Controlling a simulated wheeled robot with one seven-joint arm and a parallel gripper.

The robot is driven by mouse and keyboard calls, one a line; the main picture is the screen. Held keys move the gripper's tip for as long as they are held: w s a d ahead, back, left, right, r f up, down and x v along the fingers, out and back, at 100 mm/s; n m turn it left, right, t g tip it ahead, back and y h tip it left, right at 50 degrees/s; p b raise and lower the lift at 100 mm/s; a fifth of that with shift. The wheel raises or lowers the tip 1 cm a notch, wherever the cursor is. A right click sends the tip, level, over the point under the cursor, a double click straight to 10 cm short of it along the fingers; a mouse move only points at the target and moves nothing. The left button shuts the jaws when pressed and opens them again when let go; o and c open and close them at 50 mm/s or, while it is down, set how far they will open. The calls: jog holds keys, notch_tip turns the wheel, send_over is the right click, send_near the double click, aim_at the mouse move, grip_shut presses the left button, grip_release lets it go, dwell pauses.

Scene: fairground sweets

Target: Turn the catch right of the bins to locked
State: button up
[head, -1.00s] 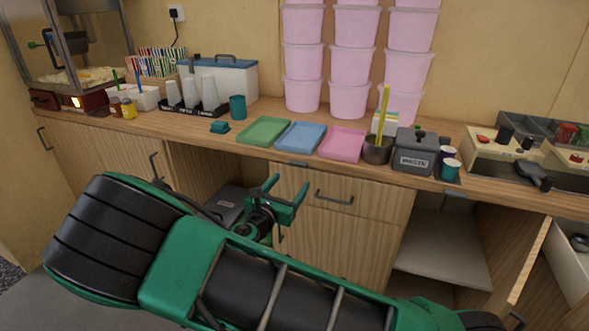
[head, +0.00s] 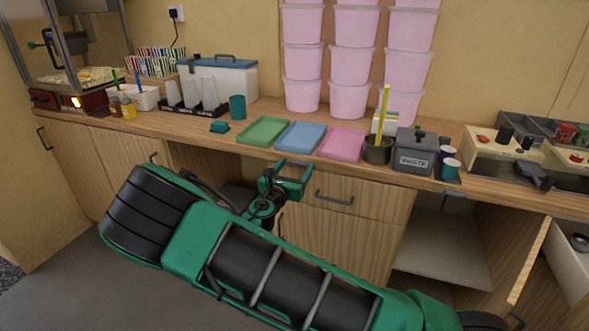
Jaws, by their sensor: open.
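My gripper (head: 294,172) is open, with nothing seen between its fingers. It is just below the counter's front edge, in front of the left end of the drawer. In the head view a small grey fitting under the counter edge (head: 292,160) is right behind the fingers and mostly hidden by them. A similar grey fitting (head: 455,193) sits under the edge further right, above the open shelf. I cannot tell which is the catch, or its setting. A dark bin shape (head: 238,197) in the open bay left of the drawer is largely hidden by my arm.
A drawer with a dark handle (head: 334,198) is right of my gripper. Green (head: 264,131), blue (head: 301,135) and pink (head: 341,144) trays lie on the counter above. A grey waste box (head: 415,153) stands further right. The right shelf bay (head: 440,245) is open.

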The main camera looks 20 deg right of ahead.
jog(key=c, duration=1.1)
jog(key=shift+o, duration=0.3)
jog(key=shift+m, duration=0.3)
jog(key=m, duration=0.4)
jog(key=shift+d+f, duration=0.1)
jog(key=shift+f, duration=0.3)
jog(key=m, duration=0.4)
jog(key=shift+w+f, duration=0.1)
jog(key=shift+f, duration=0.2)
jog(key=m, duration=0.4)
jog(key=shift+w+a+f, duration=0.1)
jog(key=shift+a+f, duration=0.2)
jog(key=shift+a, duration=0.05)
jog(key=m, duration=0.5)
jog(key=shift+w+a+f, duration=0.2)
jog(key=shift+a+f, duration=0.05)
jog(key=shift+a, duration=0.05)
jog(key=shift+m, duration=0.3)
